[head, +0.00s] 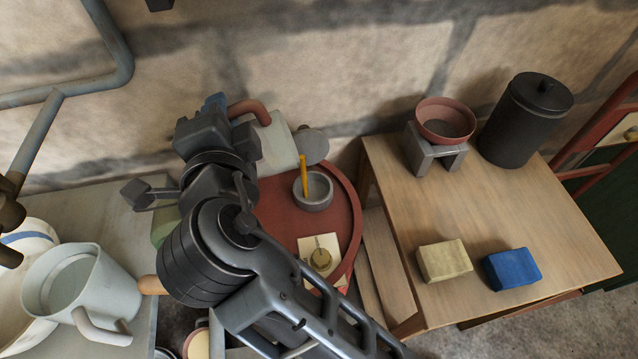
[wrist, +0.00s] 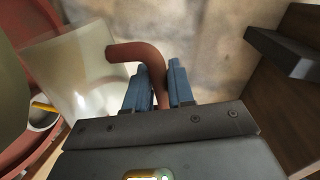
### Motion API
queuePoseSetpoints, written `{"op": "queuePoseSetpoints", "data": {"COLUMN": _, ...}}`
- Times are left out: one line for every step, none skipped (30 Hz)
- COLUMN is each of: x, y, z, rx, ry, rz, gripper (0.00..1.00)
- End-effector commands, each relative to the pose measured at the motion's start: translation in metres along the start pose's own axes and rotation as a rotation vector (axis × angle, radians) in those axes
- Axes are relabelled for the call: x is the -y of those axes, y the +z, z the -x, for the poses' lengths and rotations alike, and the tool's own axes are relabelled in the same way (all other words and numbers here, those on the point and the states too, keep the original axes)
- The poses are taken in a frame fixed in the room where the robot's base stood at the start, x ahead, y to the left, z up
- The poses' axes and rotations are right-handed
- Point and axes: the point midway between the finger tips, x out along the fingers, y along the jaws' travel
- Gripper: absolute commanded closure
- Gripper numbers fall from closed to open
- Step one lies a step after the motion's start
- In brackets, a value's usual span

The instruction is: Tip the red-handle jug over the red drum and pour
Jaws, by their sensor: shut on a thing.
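The red-handle jug has a pale grey body (head: 277,142) and a red handle (head: 250,108). In the head view it is held up over the back part of the red drum (head: 335,200), its body leaning to one side. My gripper (head: 215,101) is shut on the handle with its blue fingertips. In the wrist view the handle (wrist: 150,57) passes between the fingertips (wrist: 158,82), and the pale body (wrist: 80,72) is to the left. The drum's rim also shows at the left of the wrist view (wrist: 30,160). No liquid stream is visible; my arm hides part of the drum.
On the drum are a grey cup (head: 314,192) with a yellow stick and a pale card (head: 320,256). Another pale jug (head: 75,285) stands left. The wooden table (head: 480,200) holds a red bowl (head: 445,121), black canister (head: 522,120) and two blocks. A stone wall stands behind.

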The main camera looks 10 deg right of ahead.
Motion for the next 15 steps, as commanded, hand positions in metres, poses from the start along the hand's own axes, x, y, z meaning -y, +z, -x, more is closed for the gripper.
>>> {"op": "queuePoseSetpoints", "data": {"x": -0.002, "y": -0.001, "z": 0.000, "rx": 0.000, "ry": -0.001, "rz": -0.004, "gripper": 1.00}}
{"op": "queuePoseSetpoints", "data": {"x": -0.002, "y": -0.001, "z": -0.001, "rx": 0.001, "ry": -0.001, "rz": -0.006, "gripper": 1.00}}
{"op": "queuePoseSetpoints", "data": {"x": -0.003, "y": -0.002, "z": -0.001, "rx": 0.001, "ry": 0.000, "rz": -0.009, "gripper": 1.00}}
{"op": "queuePoseSetpoints", "data": {"x": -0.003, "y": -0.002, "z": -0.001, "rx": 0.001, "ry": 0.000, "rz": -0.011, "gripper": 1.00}}
{"op": "queuePoseSetpoints", "data": {"x": -0.004, "y": -0.002, "z": -0.001, "rx": 0.002, "ry": 0.000, "rz": -0.014, "gripper": 1.00}}
{"op": "queuePoseSetpoints", "data": {"x": -0.005, "y": -0.003, "z": -0.001, "rx": 0.002, "ry": 0.000, "rz": -0.016, "gripper": 1.00}}
{"op": "queuePoseSetpoints", "data": {"x": -0.005, "y": -0.003, "z": -0.001, "rx": 0.003, "ry": 0.000, "rz": -0.019, "gripper": 1.00}}
{"op": "queuePoseSetpoints", "data": {"x": -0.006, "y": -0.004, "z": -0.001, "rx": 0.003, "ry": 0.000, "rz": -0.021, "gripper": 1.00}}
{"op": "queuePoseSetpoints", "data": {"x": -0.007, "y": -0.004, "z": -0.002, "rx": 0.004, "ry": 0.000, "rz": -0.025, "gripper": 1.00}}
{"op": "queuePoseSetpoints", "data": {"x": -0.009, "y": -0.005, "z": -0.002, "rx": 0.005, "ry": 0.000, "rz": -0.029, "gripper": 1.00}}
{"op": "queuePoseSetpoints", "data": {"x": -0.010, "y": -0.005, "z": -0.002, "rx": 0.006, "ry": 0.000, "rz": -0.032, "gripper": 1.00}}
{"op": "queuePoseSetpoints", "data": {"x": -0.011, "y": -0.006, "z": -0.002, "rx": 0.007, "ry": 0.001, "rz": -0.036, "gripper": 1.00}}
{"op": "queuePoseSetpoints", "data": {"x": -0.012, "y": -0.006, "z": -0.002, "rx": 0.008, "ry": 0.001, "rz": -0.040, "gripper": 1.00}}
{"op": "queuePoseSetpoints", "data": {"x": -0.013, "y": -0.007, "z": -0.002, "rx": 0.009, "ry": 0.001, "rz": -0.044, "gripper": 1.00}}
{"op": "queuePoseSetpoints", "data": {"x": -0.014, "y": -0.008, "z": -0.003, "rx": 0.010, "ry": 0.001, "rz": -0.048, "gripper": 1.00}}
